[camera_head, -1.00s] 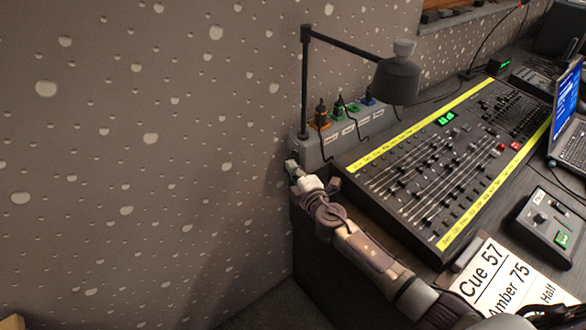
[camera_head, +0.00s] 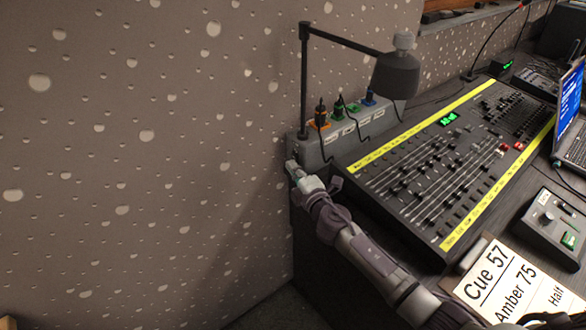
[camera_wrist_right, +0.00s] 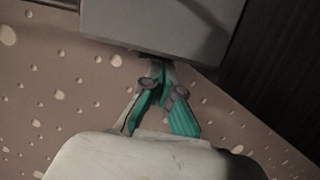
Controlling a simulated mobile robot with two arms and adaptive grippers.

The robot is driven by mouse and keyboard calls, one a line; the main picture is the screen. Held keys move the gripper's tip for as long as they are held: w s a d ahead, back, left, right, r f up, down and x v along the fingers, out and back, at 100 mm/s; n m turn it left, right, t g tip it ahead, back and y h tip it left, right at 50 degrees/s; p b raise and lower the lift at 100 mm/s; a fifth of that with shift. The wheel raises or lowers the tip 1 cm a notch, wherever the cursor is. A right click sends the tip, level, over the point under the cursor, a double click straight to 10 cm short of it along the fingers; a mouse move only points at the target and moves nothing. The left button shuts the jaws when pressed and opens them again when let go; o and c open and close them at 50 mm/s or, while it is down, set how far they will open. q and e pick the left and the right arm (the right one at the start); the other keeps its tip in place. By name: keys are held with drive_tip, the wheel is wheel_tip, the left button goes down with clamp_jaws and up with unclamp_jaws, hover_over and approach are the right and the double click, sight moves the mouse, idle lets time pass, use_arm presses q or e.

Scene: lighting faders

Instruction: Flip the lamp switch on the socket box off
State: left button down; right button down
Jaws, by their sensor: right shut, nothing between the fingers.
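The grey socket box (camera_head: 312,150) stands at the back left corner of the desk against the wall, with orange, green and blue plugs in its top. The black desk lamp (camera_head: 397,75) rises beside it on a thin post. My right gripper (camera_head: 291,167) is at the box's near left end, low down. In the right wrist view the gripper (camera_wrist_right: 160,85) is shut and empty, its green-padded fingertips close under the edge of a grey box (camera_wrist_right: 155,25). I cannot tell whether they touch it. The lamp switch cannot be made out. My left gripper is not seen.
A large fader console (camera_head: 450,165) with yellow strips fills the desk to the right of the box. A laptop (camera_head: 570,110), a small control box (camera_head: 550,220) and a cue sheet (camera_head: 510,285) lie further right. The speckled wall (camera_head: 150,150) is close on the left.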

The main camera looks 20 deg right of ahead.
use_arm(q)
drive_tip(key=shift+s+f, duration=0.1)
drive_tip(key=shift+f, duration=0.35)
use_arm(e)
drive_tip(key=shift+w+d+f+h, duration=0.15)
drive_tip(key=shift+d+f, duration=0.1)
drive_tip(key=shift+d, duration=0.25)
drive_tip(key=shift+s+d+f+h, duration=0.15)
drive_tip(key=shift+d+f, duration=0.1)
drive_tip(key=shift+d, duration=0.25)
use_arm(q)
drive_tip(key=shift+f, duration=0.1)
use_arm(e)
drive_tip(key=shift+w, duration=0.1)
drive_tip(key=shift+d, duration=0.15)
drive_tip(key=shift+s+d+f, duration=0.1)
drive_tip(key=shift+s+f, duration=0.05)
drive_tip(key=shift+s, duration=0.1)
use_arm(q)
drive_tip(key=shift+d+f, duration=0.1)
use_arm(e)
drive_tip(key=s+a+r, duration=0.1)
drive_tip(key=s, duration=0.6)
drive_tip(key=shift+s, duration=0.35)
drive_tip(key=shift+a, duration=0.1)
drive_tip(key=shift+r, duration=0.1)
